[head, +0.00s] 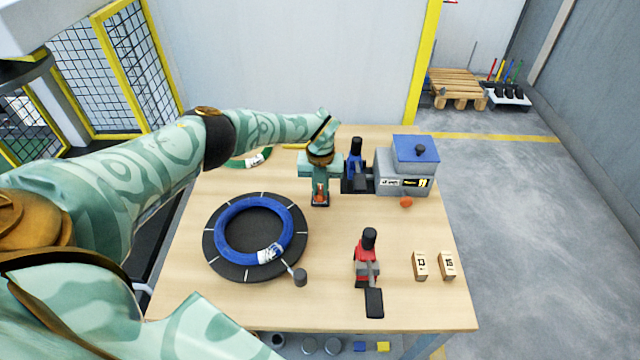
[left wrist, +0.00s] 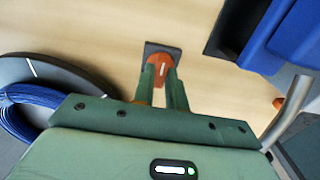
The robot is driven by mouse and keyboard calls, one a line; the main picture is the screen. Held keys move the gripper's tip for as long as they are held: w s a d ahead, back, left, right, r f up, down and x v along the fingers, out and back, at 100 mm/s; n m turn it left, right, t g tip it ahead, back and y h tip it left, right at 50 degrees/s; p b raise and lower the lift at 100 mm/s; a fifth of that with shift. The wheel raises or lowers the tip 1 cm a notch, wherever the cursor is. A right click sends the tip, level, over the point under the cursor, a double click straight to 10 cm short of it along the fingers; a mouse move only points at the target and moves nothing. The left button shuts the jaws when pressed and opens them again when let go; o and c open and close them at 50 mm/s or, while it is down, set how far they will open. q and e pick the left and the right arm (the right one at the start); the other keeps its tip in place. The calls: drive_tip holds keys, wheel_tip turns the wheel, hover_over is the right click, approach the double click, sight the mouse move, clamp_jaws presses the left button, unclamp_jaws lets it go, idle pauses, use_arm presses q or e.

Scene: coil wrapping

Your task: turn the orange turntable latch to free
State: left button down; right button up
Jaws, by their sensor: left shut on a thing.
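The orange turntable latch (head: 320,194) stands on a small dark base on the table, right of and behind the turntable. It also shows in the left wrist view (left wrist: 162,66), with a white mark along its top. My left gripper (head: 319,186) comes down on it from above. In the left wrist view the fingers (left wrist: 161,76) are shut on the latch, one on each side. The black turntable (head: 216,257) carries a blue coil (head: 222,230) with a white label. My right gripper is not in view.
A blue clamp (head: 355,160) and a grey box with a blue lid (head: 416,150) stand close to the right of my left gripper. A red clamp (head: 367,262) stands nearer the front. Two small wooden blocks (head: 420,266) are at the right. An orange knob (head: 406,202) lies before the box.

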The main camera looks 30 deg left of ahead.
sight(320, 190)
use_arm(q)
drive_tip(key=shift+w+r+n, duration=0.1)
drive_tip(key=shift+n, duration=0.2)
drive_tip(key=c, duration=1.4)
unclamp_jaws()
drive_tip(key=shift+c, duration=0.2)
wheel_tip(320, 190, up, 16)
drive_tip(key=p, duration=0.3)
drive_tip(key=shift+p, duration=0.4)
